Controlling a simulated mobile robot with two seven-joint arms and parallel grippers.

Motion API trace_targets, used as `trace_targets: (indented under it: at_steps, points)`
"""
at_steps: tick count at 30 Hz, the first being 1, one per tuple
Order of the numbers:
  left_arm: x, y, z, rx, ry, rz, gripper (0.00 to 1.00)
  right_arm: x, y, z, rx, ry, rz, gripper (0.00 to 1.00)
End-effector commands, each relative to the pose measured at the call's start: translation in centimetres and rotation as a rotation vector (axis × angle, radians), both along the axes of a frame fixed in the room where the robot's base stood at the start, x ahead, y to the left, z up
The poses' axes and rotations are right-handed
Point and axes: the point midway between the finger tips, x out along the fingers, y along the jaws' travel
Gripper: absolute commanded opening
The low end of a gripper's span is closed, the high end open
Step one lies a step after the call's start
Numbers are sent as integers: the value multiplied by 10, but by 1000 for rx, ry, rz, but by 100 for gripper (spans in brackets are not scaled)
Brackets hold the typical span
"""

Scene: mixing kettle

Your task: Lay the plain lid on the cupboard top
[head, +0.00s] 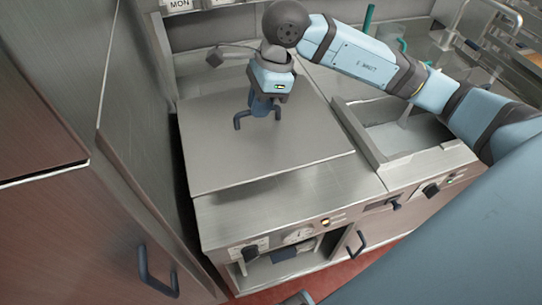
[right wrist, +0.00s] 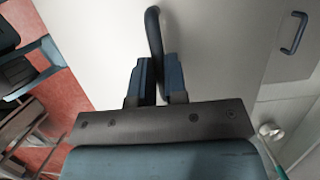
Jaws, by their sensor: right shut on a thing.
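The plain lid (head: 255,155) is a large flat square steel plate with a dark bar handle (head: 242,119). It lies level over the left part of the steel unit, with a dark shadow under its front edge; I cannot tell whether it touches the unit. My right gripper (head: 265,108) points down and is shut on the handle near the plate's middle. In the right wrist view, the fingers (right wrist: 157,85) close on the handle (right wrist: 154,35) above the pale lid (right wrist: 220,45). I cannot tell which surface is the cupboard top. My left gripper is not in view.
Brown cupboard fronts (head: 85,235) with a dark handle (head: 158,272) stand close on the left. A recessed basin (head: 395,130) lies right of the lid. Knobs line the steel unit's front (head: 290,205). Red floor (head: 350,275) shows in front.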

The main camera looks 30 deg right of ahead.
Motion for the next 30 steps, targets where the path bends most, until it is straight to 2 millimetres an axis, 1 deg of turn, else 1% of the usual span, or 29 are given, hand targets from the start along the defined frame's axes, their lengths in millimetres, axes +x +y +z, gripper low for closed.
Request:
trace_targets:
  at_steps: [5,12,15,19,26,30]
  points:
    - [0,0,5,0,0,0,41,-1,0,-39,0,7,-6,0]
    - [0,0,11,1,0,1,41,-1,0,-101,0,7,-4,0]
    - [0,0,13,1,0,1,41,-1,0,-123,-1,6,-4,0]
    - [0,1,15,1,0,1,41,-1,0,-142,0,3,-2,0]
    - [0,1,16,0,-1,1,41,0,0,-157,-1,2,-2,0]
    - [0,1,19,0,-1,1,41,-1,0,-177,-1,3,-2,0]
